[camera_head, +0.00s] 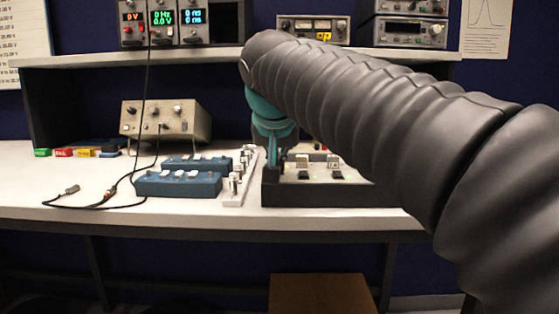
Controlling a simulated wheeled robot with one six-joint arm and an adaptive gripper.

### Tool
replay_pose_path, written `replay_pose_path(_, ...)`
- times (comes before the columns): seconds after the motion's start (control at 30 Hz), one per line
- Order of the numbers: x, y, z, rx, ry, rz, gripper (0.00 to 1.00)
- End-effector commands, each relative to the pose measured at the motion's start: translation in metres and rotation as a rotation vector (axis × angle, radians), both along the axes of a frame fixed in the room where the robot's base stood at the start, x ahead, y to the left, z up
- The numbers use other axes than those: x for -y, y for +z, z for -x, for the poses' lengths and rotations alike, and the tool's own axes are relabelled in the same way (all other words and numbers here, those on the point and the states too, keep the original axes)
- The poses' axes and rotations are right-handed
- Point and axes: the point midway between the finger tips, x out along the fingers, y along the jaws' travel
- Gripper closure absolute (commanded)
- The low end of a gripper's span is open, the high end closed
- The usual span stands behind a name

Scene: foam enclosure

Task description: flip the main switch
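My gripper (272,158) is teal and points down at the left end of a dark control box on the bench. Its tips are at or just above the box, and I cannot tell whether they touch it. The fingers look close together, but their gap is not clear. The control box (315,195) has a light top panel with small switches (304,175) and (337,174). I cannot tell which one is the main switch. My dark, ribbed arm hides the right part of the box.
Two blue switch blocks (178,185) and a pale strip with upright knobs (236,180) stand left of the box. A beige instrument (166,120), coloured small blocks (64,152) and a black cable (108,199) are further left. A shelf (190,57) with instruments runs above.

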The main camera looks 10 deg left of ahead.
Motion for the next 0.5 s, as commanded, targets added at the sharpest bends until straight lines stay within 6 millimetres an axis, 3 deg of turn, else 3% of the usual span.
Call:
replay_pose_path(0.2, -0.001, 0.0117, 0.0006, 0.0, 0.002, -0.001, 1.0)
replay_pose_path(0.5, -0.001, 0.0116, 0.0007, 0.0, 0.002, -0.001, 1.0)
